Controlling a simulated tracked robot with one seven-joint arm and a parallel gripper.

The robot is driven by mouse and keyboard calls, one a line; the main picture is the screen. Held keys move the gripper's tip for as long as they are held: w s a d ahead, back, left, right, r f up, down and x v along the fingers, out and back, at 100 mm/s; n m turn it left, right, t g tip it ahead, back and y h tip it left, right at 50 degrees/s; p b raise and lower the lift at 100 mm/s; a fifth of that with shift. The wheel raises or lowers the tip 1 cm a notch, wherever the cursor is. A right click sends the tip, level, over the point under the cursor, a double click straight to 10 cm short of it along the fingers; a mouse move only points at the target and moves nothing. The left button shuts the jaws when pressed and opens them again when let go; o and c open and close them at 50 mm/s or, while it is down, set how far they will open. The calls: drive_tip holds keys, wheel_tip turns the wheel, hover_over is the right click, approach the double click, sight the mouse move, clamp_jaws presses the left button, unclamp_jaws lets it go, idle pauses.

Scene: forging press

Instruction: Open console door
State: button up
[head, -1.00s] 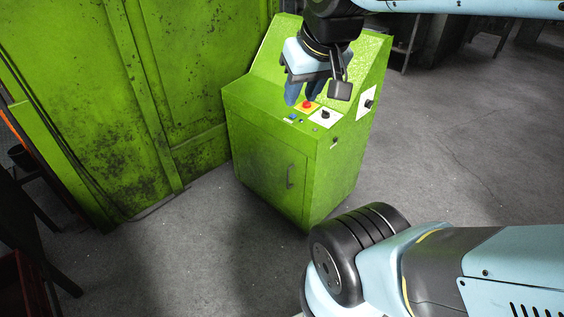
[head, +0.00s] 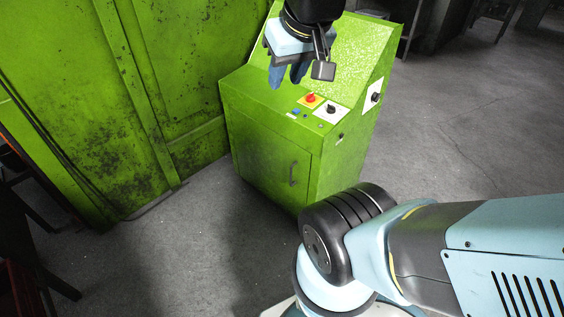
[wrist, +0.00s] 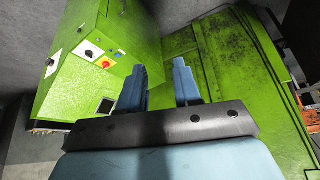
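The green console (head: 262,125) stands upright on the floor beside a large green panel. Its front door (head: 262,160) looks closed, with a dark vertical handle (head: 292,174) near the door's right side. My gripper (head: 286,84) hangs above the console's top, well above and behind the handle, and touches nothing that I can see. In the wrist view its two blue fingers (wrist: 160,84) are spread apart with nothing between them.
A red button (head: 310,98), a black knob (head: 331,108) and small blue buttons sit on the console top. Another knob (head: 375,97) is on its right side. The large green panel (head: 120,90) stands close at the left. Floor in front of the door is clear.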

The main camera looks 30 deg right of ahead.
drive_tip(key=w+d+f+n+g+h, duration=0.2)
drive_tip(key=w+f+n+g+h, duration=0.15)
drive_tip(key=w+f, duration=0.9)
drive_tip(key=w+d+f+n+g+h, duration=0.3)
drive_tip(key=w+f+g+h, duration=0.15)
drive_tip(key=w+f, duration=0.85)
drive_tip(key=n+t+h, duration=0.7)
drive_tip(key=n+t, duration=0.5)
drive_tip(key=n, duration=0.6)
approach(291, 172)
drive_tip(key=x, duration=0.7)
drive_tip(key=f+x, duration=0.1)
drive_tip(key=x, duration=0.2)
drive_tip(key=shift+w+d, duration=0.15)
drive_tip(key=shift+w, duration=0.2)
drive_tip(key=shift+c, duration=0.5)
clamp_jaws()
